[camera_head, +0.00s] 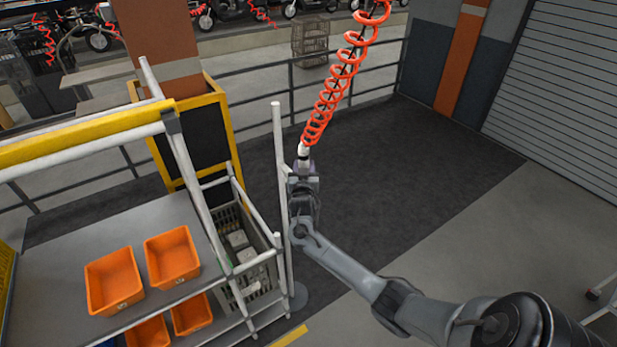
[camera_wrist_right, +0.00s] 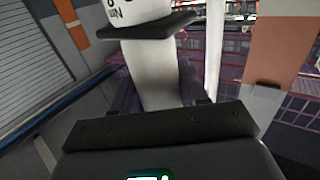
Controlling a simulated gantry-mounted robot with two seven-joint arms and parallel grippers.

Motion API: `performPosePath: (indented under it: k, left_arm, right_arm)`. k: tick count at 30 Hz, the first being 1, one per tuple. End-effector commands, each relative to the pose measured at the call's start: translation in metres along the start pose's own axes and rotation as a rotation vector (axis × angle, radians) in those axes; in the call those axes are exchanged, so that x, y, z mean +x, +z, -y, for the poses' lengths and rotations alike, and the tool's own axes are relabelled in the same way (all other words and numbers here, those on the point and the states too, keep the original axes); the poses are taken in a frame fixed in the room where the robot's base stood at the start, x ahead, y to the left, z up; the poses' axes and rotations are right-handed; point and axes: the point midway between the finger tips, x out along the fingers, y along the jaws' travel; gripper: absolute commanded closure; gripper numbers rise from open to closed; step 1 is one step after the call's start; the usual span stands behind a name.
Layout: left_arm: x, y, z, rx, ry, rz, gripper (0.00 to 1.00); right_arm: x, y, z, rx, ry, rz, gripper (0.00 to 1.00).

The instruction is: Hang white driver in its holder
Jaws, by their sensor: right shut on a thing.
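The white driver (camera_wrist_right: 150,65) shows in the right wrist view as a white body with black lettering and a dark flange, upright and slightly tilted. My right gripper (camera_head: 305,182) is shut on the driver; in the head view the gripper and wrist hide most of it. A red coiled hose (camera_head: 335,92) runs up from the driver's top. A white upright post (camera_head: 279,165) stands just left of my right gripper; I cannot tell if they touch. I cannot make out the holder clearly. My left gripper is out of view.
A rack with a grey shelf (camera_head: 60,250) and orange bins (camera_head: 112,280) stands at left. A grey crate (camera_head: 250,285) sits between it and the post. A railing (camera_head: 262,95) runs behind. The dark floor (camera_head: 400,160) right of the gripper is clear.

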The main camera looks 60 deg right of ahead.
Motion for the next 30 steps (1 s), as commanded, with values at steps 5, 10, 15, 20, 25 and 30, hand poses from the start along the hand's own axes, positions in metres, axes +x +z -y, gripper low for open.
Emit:
performPosePath:
  k: [5, 10, 15, 20, 25, 30]
  left_arm:
    - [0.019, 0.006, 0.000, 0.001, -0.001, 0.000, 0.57]
    - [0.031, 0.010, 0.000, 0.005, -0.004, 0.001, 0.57]
    - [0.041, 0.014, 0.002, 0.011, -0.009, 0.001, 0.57]
    - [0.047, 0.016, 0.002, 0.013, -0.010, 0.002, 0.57]
    - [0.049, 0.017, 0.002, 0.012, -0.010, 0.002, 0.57]
    - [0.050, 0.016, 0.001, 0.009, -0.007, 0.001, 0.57]
  right_arm:
    - [0.015, 0.004, 0.009, 0.002, 0.002, 0.000, 1.00]
    - [0.027, 0.003, 0.017, 0.002, 0.002, -0.001, 1.00]
    - [0.036, 0.002, 0.024, 0.002, 0.001, -0.001, 1.00]
    - [0.042, 0.001, 0.027, 0.001, 0.001, -0.002, 1.00]
    - [0.045, -0.001, 0.029, 0.001, 0.001, -0.002, 1.00]
    - [0.046, -0.001, 0.030, 0.001, 0.001, -0.002, 1.00]
